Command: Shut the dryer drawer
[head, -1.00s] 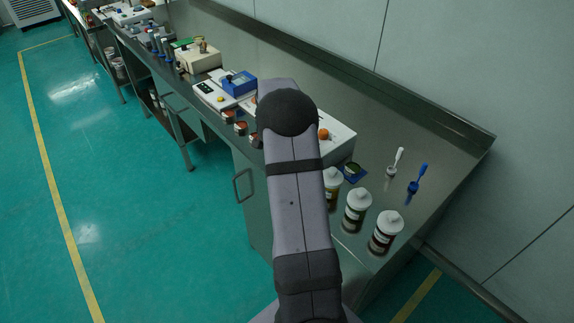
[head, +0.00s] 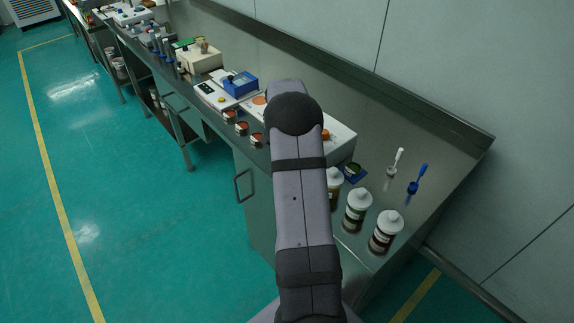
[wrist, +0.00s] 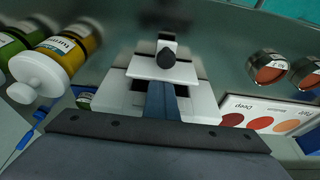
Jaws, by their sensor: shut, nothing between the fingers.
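The dryer is a white box (head: 342,145) on the steel bench, partly hidden behind my arm in the head view. In the wrist view its white body (wrist: 118,98) lies beyond my gripper. Its drawer (wrist: 150,68) has a white front with a dark rounded knob (wrist: 166,57) and appears to stand out from the body. My gripper (wrist: 162,88) is shut and empty, its fingers over the middle of the dryer and close to the drawer. I cannot tell whether they touch it. My gripper is hidden in the head view.
Several white-capped bottles (head: 358,211) stand on the bench right of my arm. Small red-topped jars (head: 242,128) line the front edge on the left. A colour card (wrist: 270,118) lies near the dryer.

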